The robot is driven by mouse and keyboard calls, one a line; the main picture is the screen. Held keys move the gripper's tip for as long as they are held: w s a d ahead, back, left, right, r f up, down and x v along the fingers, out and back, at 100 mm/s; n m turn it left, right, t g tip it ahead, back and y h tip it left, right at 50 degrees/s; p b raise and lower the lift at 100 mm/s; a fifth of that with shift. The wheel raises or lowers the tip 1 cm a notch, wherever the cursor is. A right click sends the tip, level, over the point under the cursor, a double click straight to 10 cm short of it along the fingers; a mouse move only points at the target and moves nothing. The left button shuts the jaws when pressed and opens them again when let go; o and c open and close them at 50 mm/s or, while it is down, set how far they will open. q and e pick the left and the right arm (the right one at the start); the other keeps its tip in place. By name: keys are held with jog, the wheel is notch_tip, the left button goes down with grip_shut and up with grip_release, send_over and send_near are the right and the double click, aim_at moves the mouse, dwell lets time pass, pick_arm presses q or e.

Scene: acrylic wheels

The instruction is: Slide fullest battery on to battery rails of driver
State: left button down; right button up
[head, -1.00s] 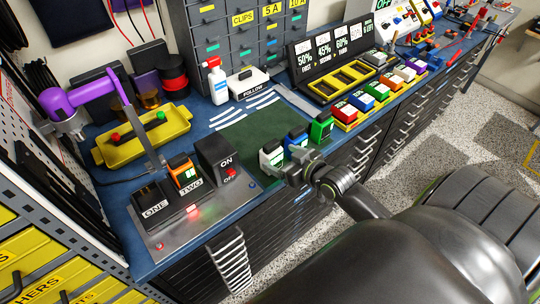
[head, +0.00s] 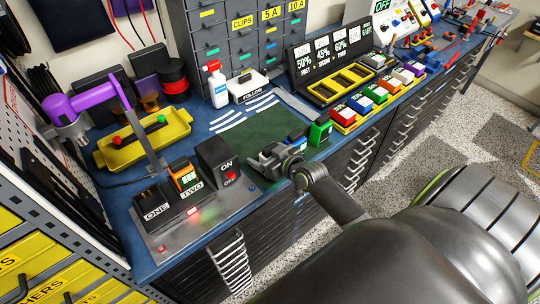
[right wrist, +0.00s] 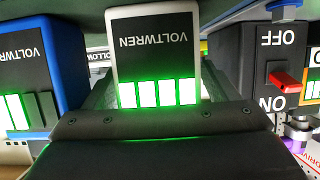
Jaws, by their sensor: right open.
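My right gripper (head: 266,160) is open at the white battery, at the front of the green mat. The white battery (right wrist: 155,45) stands close in front of the palm in the right wrist view, with several green bars lit; in the head view the gripper hides most of it. The blue battery (head: 297,138) is beside it and also shows in the right wrist view (right wrist: 35,65), partly cut off. The green battery (head: 320,132) stands to its right. The purple driver (head: 85,104) is at the left; I cannot make out its rails. My left gripper is not in view.
A charger (head: 170,205) marked ONE and TWO holds an orange battery (head: 184,176); an ON/OFF box (head: 218,160) is close left of my gripper. A yellow tray (head: 150,140) lies behind. Several coloured boxes (head: 362,102) stand to the right. The mat (head: 245,140) is clear behind the batteries.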

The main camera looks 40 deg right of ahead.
jog(key=c, duration=1.4)
jog(key=shift+r, duration=0.15)
